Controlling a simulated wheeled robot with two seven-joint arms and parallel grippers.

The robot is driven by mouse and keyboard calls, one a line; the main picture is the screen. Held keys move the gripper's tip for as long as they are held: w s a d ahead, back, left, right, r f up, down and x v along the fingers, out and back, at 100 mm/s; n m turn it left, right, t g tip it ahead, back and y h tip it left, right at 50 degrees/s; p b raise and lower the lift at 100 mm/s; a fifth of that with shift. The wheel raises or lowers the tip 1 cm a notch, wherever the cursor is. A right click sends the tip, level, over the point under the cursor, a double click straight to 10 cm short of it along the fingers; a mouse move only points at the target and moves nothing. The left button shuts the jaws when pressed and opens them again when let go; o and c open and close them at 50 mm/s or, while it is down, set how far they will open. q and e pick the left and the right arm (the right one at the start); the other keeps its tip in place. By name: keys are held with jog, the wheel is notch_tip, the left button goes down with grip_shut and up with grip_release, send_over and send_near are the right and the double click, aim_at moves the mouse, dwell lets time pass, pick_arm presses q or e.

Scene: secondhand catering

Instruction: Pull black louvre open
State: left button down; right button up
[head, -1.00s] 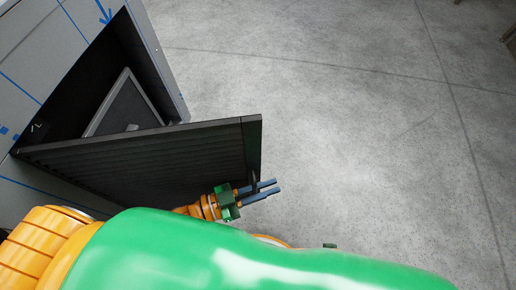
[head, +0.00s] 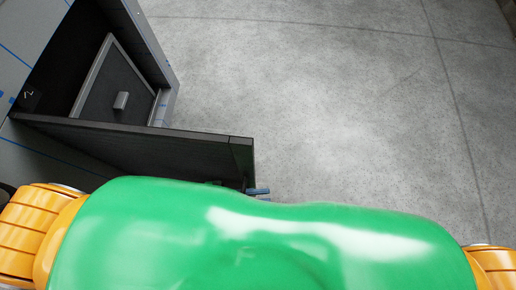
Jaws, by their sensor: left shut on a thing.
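The black louvre (head: 150,145) is a dark slatted door on the grey cabinet at the left of the head view. It stands swung well out from the cabinet front, and the dark interior shows behind it. My left gripper (head: 258,193) is at the door's free edge, shut on the louvre's handle side. Only its blue fingertips show beyond the edge; the rest, and the handle itself, are hidden behind my green body. My right gripper is not in view.
The grey cabinet (head: 28,42) has blue line markings. Inside it is a dark framed panel (head: 118,78) with a small grey block-like knob (head: 121,100). Open grey concrete floor (head: 330,110) spreads to the right of the door.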

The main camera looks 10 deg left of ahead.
pick_arm(q)
jog(key=c, duration=1.2)
grip_release()
jog(key=v, duration=0.7)
jog(key=shift+a, duration=0.1)
